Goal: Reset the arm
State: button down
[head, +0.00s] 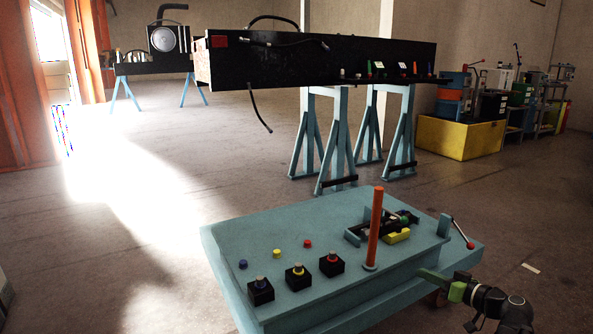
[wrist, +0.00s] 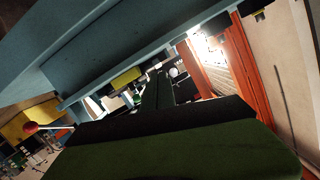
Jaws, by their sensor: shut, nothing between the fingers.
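My gripper (head: 436,280) has green fingers and is at the right edge of the teal bench (head: 340,305) in the head view, beside its side face. It is shut and holds nothing. I cannot tell whether it touches the bench. My dark arm comes in from the lower right. In the wrist view a dark green finger (wrist: 185,155) fills the lower middle, and the teal bench (wrist: 110,55) crosses the top left, very close.
The bench carries an orange post (head: 375,230), a yellow block (head: 397,236), a red-knobbed lever (head: 462,233) and black blocks with coloured rings (head: 297,277). Behind stand a black beam (head: 320,60) on teal trestles and a yellow bin (head: 460,138). Open floor lies left.

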jog(key=s+a+f+g+h+p, duration=0.1)
jog(key=s+a+f+g+p, duration=0.2)
jog(key=a, duration=0.5)
jog(key=s+a+f+g+p, duration=0.1)
jog(key=a+f+g+p, duration=0.2)
jog(key=a+g, duration=0.35)
jog(key=s+a+m+g+h+p, duration=0.35)
jog(key=s+a+h+p, duration=0.3)
jog(key=s, duration=0.25)
notch_tip(320, 180, up, 37)
jog(key=p, duration=3.6)
jog(key=shift+w+d+h+p, duration=0.15)
jog(key=shift+w+h+p, duration=0.05)
jog(key=shift+h+p, duration=0.15)
jog(key=shift+n, duration=0.25)
